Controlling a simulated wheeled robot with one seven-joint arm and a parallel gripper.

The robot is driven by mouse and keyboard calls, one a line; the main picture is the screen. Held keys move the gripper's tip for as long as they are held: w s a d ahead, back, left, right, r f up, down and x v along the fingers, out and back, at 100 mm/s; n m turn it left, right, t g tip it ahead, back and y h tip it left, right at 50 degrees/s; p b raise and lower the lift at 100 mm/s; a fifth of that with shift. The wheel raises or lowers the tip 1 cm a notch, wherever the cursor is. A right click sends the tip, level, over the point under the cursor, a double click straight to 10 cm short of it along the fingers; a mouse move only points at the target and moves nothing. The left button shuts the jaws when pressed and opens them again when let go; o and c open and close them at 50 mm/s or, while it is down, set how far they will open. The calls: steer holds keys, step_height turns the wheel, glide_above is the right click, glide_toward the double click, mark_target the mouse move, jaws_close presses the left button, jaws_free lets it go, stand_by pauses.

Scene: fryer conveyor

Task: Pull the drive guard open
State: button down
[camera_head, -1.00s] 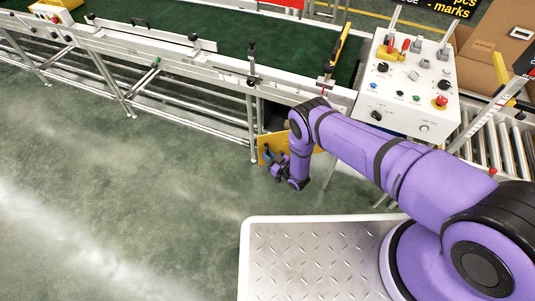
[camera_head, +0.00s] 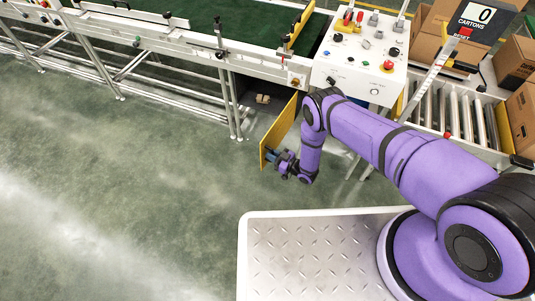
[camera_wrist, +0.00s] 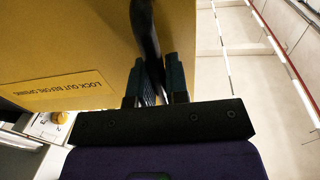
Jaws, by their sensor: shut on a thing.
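The drive guard (camera_head: 279,131) is a yellow panel below the conveyor's right end in the head view. It stands swung out from the frame at an angle, and a dark opening shows behind it. In the wrist view the guard (camera_wrist: 70,45) fills the upper left, with a "LOCK OUT BEFORE OPENING" label (camera_wrist: 62,94). My gripper (camera_head: 271,155) is at the guard's outer edge. In the wrist view my gripper (camera_wrist: 155,85) is shut on the guard's black handle (camera_wrist: 146,35). My arm hides part of the guard in the head view.
The conveyor (camera_head: 165,33) with its green belt runs along the back. A white control box (camera_head: 360,62) stands above the guard. A roller track (camera_head: 455,115) and cartons (camera_head: 510,60) are at the right. The floor (camera_head: 140,190) left of the guard is clear.

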steer(key=shift+v, duration=1.2)
steer(key=shift+w+d, duration=0.15)
steer(key=shift+w, duration=0.05)
steer(key=c, duration=1.4)
jaws_free()
steer(key=v, duration=1)
steer(key=shift+s+d+f, duration=0.1)
steer(key=shift+s+d, duration=0.1)
steer(key=shift+d, duration=0.15)
